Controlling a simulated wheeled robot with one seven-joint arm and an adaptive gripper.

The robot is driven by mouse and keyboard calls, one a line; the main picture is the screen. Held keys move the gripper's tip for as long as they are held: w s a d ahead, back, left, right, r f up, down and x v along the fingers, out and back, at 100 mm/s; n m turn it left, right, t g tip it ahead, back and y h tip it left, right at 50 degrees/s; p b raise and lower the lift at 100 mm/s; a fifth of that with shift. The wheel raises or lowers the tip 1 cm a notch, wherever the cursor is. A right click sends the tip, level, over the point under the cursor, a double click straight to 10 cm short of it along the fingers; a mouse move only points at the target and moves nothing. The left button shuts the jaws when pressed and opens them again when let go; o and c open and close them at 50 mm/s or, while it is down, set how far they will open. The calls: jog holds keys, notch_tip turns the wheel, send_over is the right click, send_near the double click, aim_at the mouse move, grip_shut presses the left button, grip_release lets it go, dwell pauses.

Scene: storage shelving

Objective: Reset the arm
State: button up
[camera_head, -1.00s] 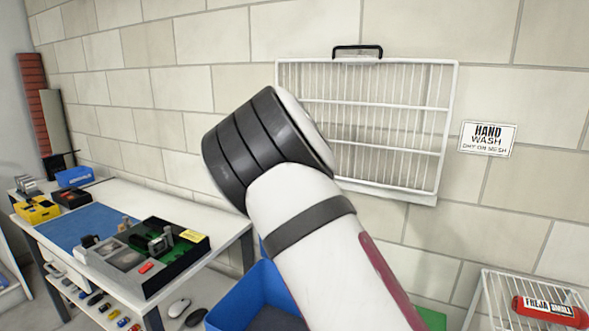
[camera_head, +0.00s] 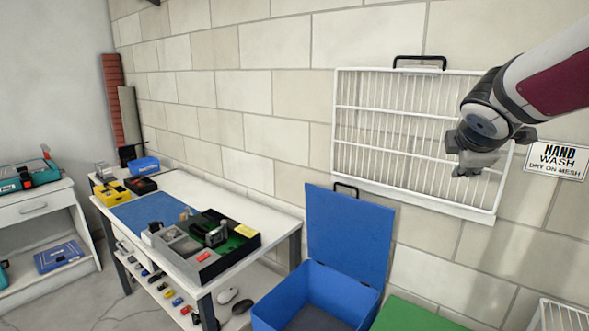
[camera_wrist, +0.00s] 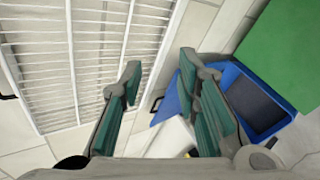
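My gripper (camera_head: 474,164) is at the upper right in the head view, at the end of my raised arm, in front of the white wire rack on the wall. In the wrist view its two fingers with teal pads stand apart, with an open gap (camera_wrist: 160,68) and nothing held between them. The fingers appear clear of the surfaces around them.
The white wire rack (camera_head: 400,106) hangs on the block wall beside a hand wash sign (camera_head: 557,159). Below are an open blue bin (camera_head: 275,308) with its lid raised and a green surface (camera_head: 415,316). A white workbench (camera_head: 190,190) holds trays and boxes.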

jog(key=s+a+f+m+g+y, duration=0.1)
jog(key=s+a+m, duration=0.4)
jog(key=s, duration=0.6)
jog(key=s+a+f+m+g+y+p, duration=0.1)
jog(key=s+a+f+m+g+y, duration=0.1)
jog(key=s, duration=0.9)
jog(key=s+a+f+m+g+y+p, duration=0.1)
jog(key=s+a+f+m+g+y, duration=0.1)
jog(key=s+a+f+m, duration=0.4)
jog(key=s+a+m, duration=0.1)
jog(key=s+m, duration=0.1)
jog(key=s, duration=0.3)
jog(key=shift+s+a+g, duration=0.25)
jog(key=shift+a+g, duration=0.1)
jog(key=shift+g, duration=0.05)
jog(key=shift+d+r, duration=0.1)
